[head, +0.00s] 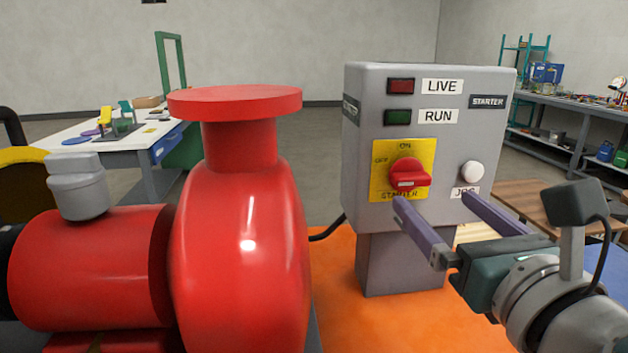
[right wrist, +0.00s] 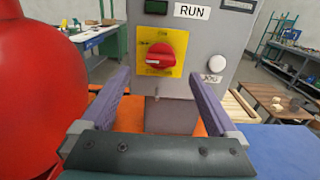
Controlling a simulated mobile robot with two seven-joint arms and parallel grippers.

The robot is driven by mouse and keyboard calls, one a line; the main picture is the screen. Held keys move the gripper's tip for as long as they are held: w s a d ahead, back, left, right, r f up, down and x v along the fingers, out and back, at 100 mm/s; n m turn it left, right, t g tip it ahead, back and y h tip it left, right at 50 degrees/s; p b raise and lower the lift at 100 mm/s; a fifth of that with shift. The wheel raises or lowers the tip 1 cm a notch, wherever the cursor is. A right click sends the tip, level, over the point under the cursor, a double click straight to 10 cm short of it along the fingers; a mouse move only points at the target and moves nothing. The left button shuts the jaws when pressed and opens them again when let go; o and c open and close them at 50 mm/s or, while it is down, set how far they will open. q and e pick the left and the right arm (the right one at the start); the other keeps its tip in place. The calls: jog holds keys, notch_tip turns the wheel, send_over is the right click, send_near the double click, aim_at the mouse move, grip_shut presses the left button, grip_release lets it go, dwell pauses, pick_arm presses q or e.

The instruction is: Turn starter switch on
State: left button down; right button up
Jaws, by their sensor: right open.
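The starter switch is a red rotary knob (head: 408,173) on a yellow plate (head: 382,186) marked ON, OFF and STARTER. Its handle lies roughly sideways. It is on the front of the grey starter box (head: 362,120). The knob also shows in the right wrist view (right wrist: 160,58). My right gripper (head: 438,200) is open, its two purple fingers spread wide, just below and in front of the knob. In the right wrist view nothing is between the fingers, and the knob is ahead between their tips. My left gripper is not in view.
A red pump (head: 245,230) stands close to the left of the box. A white JOG button (head: 472,171) is right of the knob. The LIVE lamp (head: 401,86) and RUN lamp (head: 397,117) above look dark. The orange base (head: 350,325) is below.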

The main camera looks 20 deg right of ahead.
aim_at(416, 182)
jog(key=x, duration=0.7)
jog(key=shift+s+d, duration=0.1)
jog(key=shift+c, duration=1.4)
jog(key=c, duration=1.1)
